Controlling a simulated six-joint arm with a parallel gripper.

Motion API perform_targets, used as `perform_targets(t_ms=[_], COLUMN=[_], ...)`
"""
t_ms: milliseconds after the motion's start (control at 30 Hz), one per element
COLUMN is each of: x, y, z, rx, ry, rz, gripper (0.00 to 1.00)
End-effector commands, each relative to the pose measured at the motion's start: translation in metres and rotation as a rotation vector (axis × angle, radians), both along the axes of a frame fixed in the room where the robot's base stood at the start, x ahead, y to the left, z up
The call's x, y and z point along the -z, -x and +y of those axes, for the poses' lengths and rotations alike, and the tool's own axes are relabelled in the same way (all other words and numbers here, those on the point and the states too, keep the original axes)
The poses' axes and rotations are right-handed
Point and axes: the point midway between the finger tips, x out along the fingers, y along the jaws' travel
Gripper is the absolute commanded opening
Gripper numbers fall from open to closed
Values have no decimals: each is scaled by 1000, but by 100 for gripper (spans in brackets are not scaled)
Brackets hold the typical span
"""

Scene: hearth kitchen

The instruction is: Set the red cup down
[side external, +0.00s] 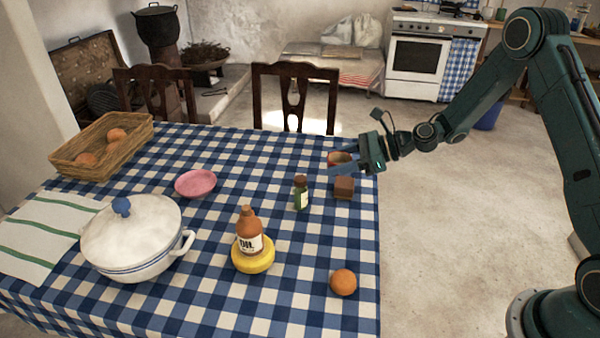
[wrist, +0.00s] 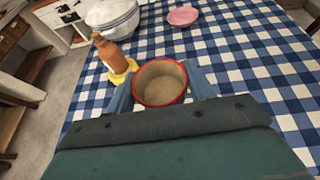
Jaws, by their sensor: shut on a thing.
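The red cup (wrist: 160,92) is upright, with a red rim and a pale tan inside that looks empty. In the side view the red cup (side external: 335,159) is small and partly covered by the fingers, near the right edge of the checked tablecloth. My gripper (side external: 343,162) reaches in from the right and is shut on the cup. In the wrist view the blue fingers of my gripper (wrist: 160,84) press on both sides of it. I cannot tell whether the cup's base touches the cloth.
A brown block (side external: 344,187) stands close in front of the cup.

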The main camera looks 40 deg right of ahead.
Motion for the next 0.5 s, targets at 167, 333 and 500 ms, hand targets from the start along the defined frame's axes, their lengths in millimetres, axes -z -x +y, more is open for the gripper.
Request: perform_targets(t_ms=[167,333,500], x=[-15,-20,-21], y=[0,0,0], z=[0,0,0], rx=[0,0,0], ry=[1,-1,-1], rz=[-2,0,1], gripper=[27,27,27])
